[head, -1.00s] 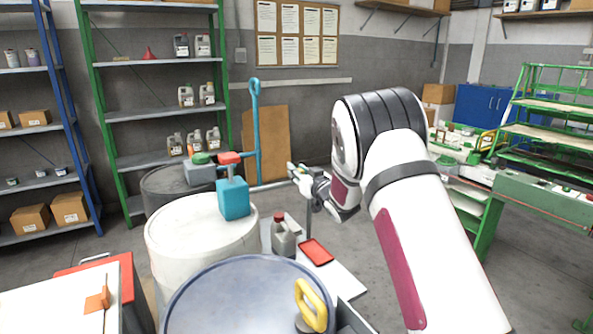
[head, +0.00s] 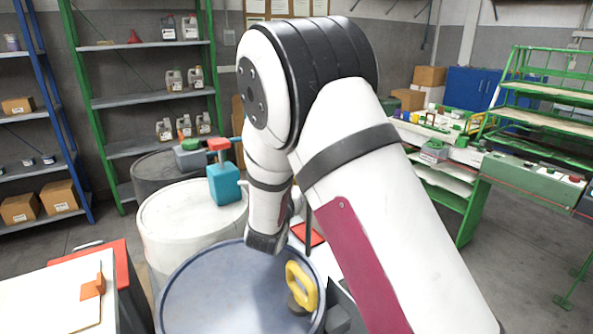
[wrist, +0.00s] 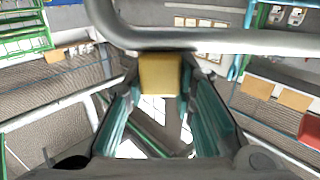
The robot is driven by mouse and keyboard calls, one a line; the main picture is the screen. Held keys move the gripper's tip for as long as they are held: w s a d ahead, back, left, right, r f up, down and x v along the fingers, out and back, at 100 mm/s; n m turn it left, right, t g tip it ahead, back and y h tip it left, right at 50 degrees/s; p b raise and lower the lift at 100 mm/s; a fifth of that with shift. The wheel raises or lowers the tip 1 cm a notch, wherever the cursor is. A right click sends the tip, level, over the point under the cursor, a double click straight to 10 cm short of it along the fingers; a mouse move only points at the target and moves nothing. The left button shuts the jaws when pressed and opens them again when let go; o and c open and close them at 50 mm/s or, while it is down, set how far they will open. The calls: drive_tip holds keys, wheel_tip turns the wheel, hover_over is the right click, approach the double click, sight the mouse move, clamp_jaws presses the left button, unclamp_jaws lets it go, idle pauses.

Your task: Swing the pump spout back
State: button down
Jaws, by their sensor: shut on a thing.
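The blue-teal pump body (head: 223,184) with a red top (head: 219,144) stands on the white drum (head: 190,225) in the head view. My arm covers the area right of it, so the spout cannot be made out there. In the wrist view a thick grey bent pipe (wrist: 210,40) crosses the top of the picture. My gripper (wrist: 160,75) has its teal fingers either side of a tan block (wrist: 160,73) just below that pipe and is shut on it. I cannot tell if the block is joined to the pipe. My fingers are hidden in the head view.
A dark drum (head: 165,175) is behind the white one. A red cabinet (head: 125,270) is at left, a green workbench (head: 460,190) at right. Grey floor lies between.

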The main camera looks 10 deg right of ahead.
drive_tip(key=shift+s+a+m+g+h, duration=0.5)
drive_tip(key=shift+s+m+h, duration=0.1)
drive_tip(key=shift+s+h, duration=0.2)
drive_tip(key=c, duration=1.3)
unclamp_jaws()
drive_tip(key=shift+s, duration=0.1)
drive_tip(key=v, duration=1.2)
